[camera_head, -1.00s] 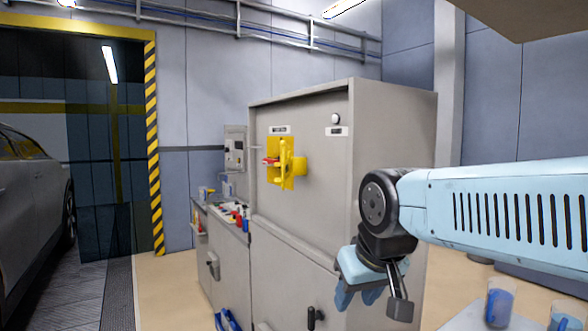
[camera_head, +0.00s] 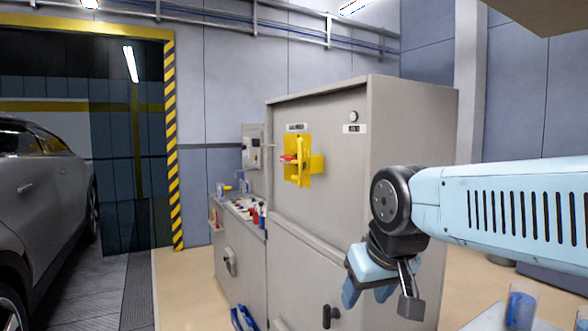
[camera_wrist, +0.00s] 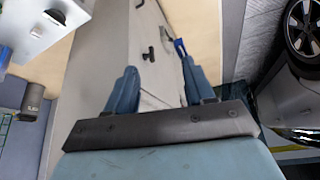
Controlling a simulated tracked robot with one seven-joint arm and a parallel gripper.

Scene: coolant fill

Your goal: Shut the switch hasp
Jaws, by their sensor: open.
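The yellow switch hasp (camera_head: 303,161) with its red part (camera_head: 288,159) is on the upper front of the grey cabinet (camera_head: 318,210), under a small label. Whether the hasp stands open or shut is too small to tell. My gripper (camera_head: 365,290) hangs in front of the cabinet's right side, lower than the hasp and to its right, well apart from it. In the wrist view my gripper (camera_wrist: 158,90) has its two blue fingers spread apart with nothing between them. The cabinet's lower front and a black handle (camera_wrist: 150,54) show beyond the fingers; the hasp does not show there.
A lower bench (camera_head: 240,204) with several small tools and bottles adjoins the cabinet's left. A blue cup (camera_head: 521,305) is at the lower right.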

